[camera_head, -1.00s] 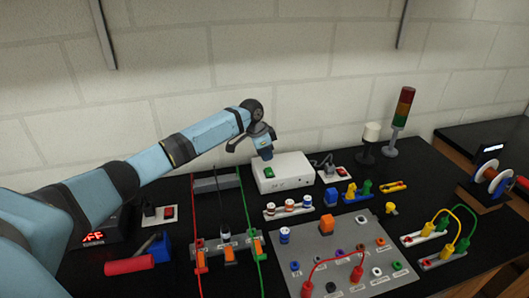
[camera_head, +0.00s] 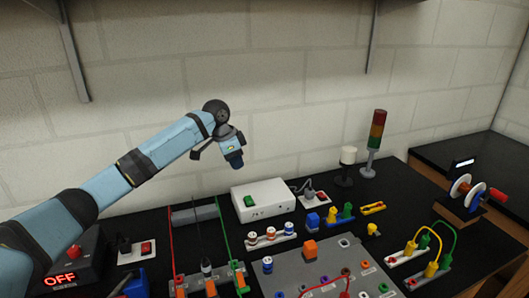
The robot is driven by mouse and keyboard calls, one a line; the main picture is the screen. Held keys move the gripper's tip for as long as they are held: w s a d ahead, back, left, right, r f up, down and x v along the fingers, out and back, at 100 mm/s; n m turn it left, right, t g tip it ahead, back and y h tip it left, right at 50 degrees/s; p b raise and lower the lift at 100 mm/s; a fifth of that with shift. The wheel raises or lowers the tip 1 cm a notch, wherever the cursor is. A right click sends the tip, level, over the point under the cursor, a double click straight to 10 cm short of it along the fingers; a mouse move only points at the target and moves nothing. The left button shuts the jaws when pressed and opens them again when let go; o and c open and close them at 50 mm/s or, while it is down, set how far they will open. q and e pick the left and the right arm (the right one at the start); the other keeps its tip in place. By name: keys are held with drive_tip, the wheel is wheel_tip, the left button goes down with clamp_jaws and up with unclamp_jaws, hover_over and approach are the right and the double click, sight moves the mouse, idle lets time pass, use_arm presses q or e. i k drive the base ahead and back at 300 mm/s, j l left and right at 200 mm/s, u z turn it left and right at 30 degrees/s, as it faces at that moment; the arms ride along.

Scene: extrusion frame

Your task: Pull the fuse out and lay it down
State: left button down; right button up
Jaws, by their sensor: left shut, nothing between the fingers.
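Three small white cylinders with coloured bands, which look like fuses (camera_head: 270,233), stand in a pale strip in front of the white box. A similar blue-and-white cylinder (camera_head: 267,265) stands upright at the left edge of the grey panel (camera_head: 330,258). I cannot tell for sure which one is the fuse. My left gripper (camera_head: 236,163) is shut and empty in the air, in front of the wall and above the white box, away from all the cylinders. My right gripper is not in view.
A white box (camera_head: 263,200) with a green switch stands at the back. A signal tower (camera_head: 376,140) and a white-topped post (camera_head: 346,165) stand right of it. Red and green cables cross a terminal rig (camera_head: 208,279). An OFF display (camera_head: 61,279) is at lower left.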

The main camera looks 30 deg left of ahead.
sight(267, 264)
drive_tip(key=k+l, duration=1.25)
